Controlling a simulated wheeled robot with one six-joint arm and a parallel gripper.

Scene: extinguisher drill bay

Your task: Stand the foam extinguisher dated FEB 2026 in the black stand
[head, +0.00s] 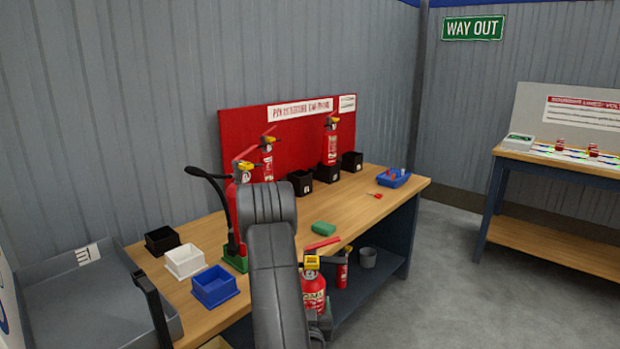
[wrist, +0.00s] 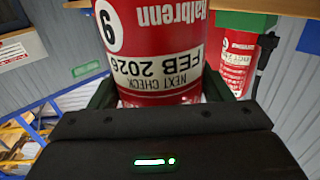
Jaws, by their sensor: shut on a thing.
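The red extinguisher (head: 314,290) with a yellow-and-red top is in front of the bench in the head view. My arm hides part of the bench. The black stand (head: 162,240), an open square box, looks empty at the left end of the bench, behind the white and blue boxes.
The white box (head: 184,262) and blue box (head: 214,287) stand near the front edge. More extinguishers and black holders (head: 300,183) line the red board. A blue tray (head: 393,179) is at right.

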